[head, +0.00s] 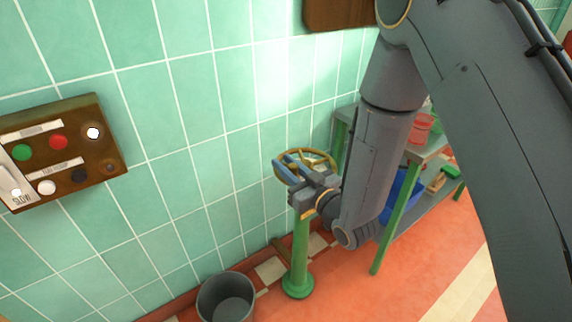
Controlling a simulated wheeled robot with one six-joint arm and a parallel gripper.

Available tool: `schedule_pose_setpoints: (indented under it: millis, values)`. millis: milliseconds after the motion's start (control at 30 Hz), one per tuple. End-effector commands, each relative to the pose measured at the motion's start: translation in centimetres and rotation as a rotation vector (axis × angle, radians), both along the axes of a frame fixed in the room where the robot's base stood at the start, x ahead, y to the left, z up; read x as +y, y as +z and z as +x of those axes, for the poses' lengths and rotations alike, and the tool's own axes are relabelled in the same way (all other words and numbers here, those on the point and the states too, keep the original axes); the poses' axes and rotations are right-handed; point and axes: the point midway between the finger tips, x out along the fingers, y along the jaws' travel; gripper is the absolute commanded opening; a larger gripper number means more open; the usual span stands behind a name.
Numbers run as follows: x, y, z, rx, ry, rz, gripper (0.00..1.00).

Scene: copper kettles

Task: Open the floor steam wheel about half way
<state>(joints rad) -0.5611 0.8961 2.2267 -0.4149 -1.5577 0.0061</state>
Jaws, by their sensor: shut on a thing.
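The floor steam wheel (322,154) is a yellow-brass handwheel on top of a green floor post (300,250), close to the tiled wall. My gripper (284,168) reaches in from the right at the wheel, its blue-grey fingers across the wheel's left part. It is shut on the wheel, most likely on the rim. The exact contact is small and partly hidden by the gripper body. My arm hides part of the area right of the post. How far the wheel is turned cannot be told.
A grey bucket (226,298) stands on the floor left of the post. A wooden control box (112,150) with coloured buttons hangs on the wall at left. A green-legged shelf (392,220) with a blue bin (401,192) and a red container (421,127) stands behind my arm.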

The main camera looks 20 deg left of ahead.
Motion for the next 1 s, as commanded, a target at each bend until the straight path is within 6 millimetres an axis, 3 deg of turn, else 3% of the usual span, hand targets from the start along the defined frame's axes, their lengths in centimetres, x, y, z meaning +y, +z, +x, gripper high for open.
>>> schedule_pose_setpoints:
  millis: [33,667,700,800,1000]
  values:
    - [0.26,-0.36,-0.95,0.010,0.019,-0.006,0.00]
    - [0.20,-0.42,-0.92,0.010,0.018,-0.006,0.00]
    - [0.21,-0.42,-0.92,0.010,0.018,-0.006,0.23]
    - [0.15,-0.39,-0.81,0.010,0.016,-0.006,0.39]
    - [-0.09,-0.27,-0.41,0.006,0.008,-0.004,0.39]
